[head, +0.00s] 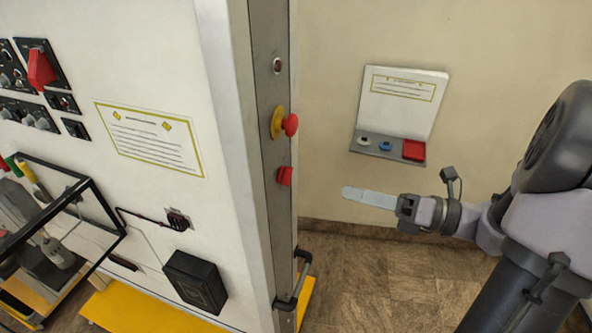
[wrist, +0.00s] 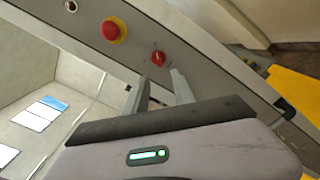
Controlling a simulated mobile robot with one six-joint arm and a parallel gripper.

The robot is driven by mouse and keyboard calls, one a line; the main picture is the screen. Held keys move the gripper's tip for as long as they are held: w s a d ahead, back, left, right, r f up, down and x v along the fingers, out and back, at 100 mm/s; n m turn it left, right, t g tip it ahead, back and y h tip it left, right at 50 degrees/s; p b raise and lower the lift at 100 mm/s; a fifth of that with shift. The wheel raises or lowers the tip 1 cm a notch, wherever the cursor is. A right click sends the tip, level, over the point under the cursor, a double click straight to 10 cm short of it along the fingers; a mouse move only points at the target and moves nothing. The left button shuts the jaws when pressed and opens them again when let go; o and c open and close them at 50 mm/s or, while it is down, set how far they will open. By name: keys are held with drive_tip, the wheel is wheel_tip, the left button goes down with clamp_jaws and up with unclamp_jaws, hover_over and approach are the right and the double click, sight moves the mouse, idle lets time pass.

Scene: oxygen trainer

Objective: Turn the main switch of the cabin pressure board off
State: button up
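A red rotary knob (head: 284,176) sits on the narrow grey side panel of the white cabinet, below a red mushroom button on a yellow base; I take it for the main switch. In the wrist view the red knob (wrist: 158,58) has a small pale mark, but I cannot read its setting. My gripper (head: 346,192) is to the right of the knob, clearly apart from it, with its fingers pointing left toward the panel. In the wrist view my gripper (wrist: 158,76) is open and empty, with the knob ahead of the gap between its two fingertips.
The red mushroom button (head: 290,125) sticks out above the knob, and a keyhole-like fitting (head: 277,66) is higher up. A dark handle (head: 292,285) is lower on the panel edge. A small wall console (head: 375,148) with buttons is behind my gripper. Space between gripper and panel is clear.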

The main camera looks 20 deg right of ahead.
sight(286, 176)
drive_tip(key=x, duration=1.2)
drive_tip(key=shift+s+p, duration=0.2)
drive_tip(key=shift+p, duration=0.2)
clamp_jaws()
